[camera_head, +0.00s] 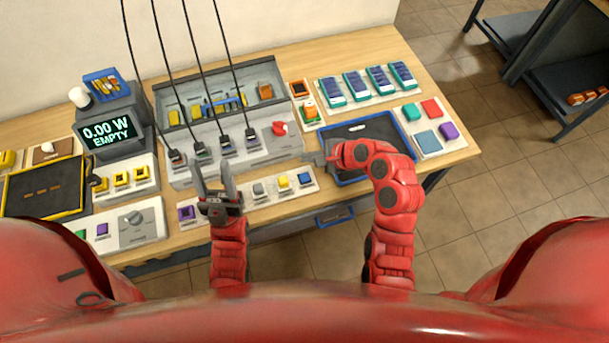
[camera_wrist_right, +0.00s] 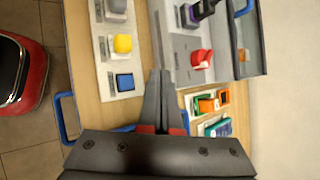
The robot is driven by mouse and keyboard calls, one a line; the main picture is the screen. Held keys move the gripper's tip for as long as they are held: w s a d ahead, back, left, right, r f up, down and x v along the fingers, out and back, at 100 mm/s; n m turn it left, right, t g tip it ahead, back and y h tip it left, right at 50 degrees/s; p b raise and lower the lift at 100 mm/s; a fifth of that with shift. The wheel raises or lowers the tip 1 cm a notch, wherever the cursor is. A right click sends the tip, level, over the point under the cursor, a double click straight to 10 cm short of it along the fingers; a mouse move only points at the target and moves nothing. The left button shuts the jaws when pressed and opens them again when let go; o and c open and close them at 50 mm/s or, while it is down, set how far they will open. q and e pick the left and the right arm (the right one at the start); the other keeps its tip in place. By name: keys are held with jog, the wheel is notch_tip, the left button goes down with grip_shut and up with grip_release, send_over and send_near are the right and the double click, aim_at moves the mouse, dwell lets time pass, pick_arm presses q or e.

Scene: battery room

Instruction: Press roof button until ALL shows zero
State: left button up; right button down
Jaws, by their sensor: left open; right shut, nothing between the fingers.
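A row of coloured buttons stands on a pale strip (camera_head: 268,189) along the table front: purple (camera_head: 187,213), grey (camera_head: 258,188), yellow (camera_head: 283,181) and blue (camera_head: 305,179). Their labels are too small to read, so I cannot tell which is the roof button. A black display (camera_head: 107,132) at the left reads "0.00 W EMPTY"; no reading named ALL is legible. My left gripper (camera_head: 211,178) is open and empty over the row, hiding part of it. My right gripper (camera_head: 312,158) is shut and empty, right of the blue button. The blue button (camera_wrist_right: 124,81) also shows in the right wrist view.
A grey console (camera_head: 222,150) with several cabled plugs and a red knob (camera_head: 279,128) stands behind the row. A dark blue-rimmed tray (camera_head: 372,127) lies beside my right gripper. A panel with a grey dial (camera_head: 133,218) is at front left.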

notch_tip(320, 180, down, 7)
jog(key=b, duration=0.5)
jog(key=shift+r, duration=0.1)
jog(key=shift+f+b, duration=0.45)
jog(key=shift+f, duration=0.5)
jog(key=shift+f, duration=0.1)
dwell(0.9)
jog(key=shift+f, duration=0.35)
jog(key=shift+f, duration=0.4)
dwell(0.7)
jog(key=shift+r+p, duration=0.8)
jog(key=shift+r, duration=0.05)
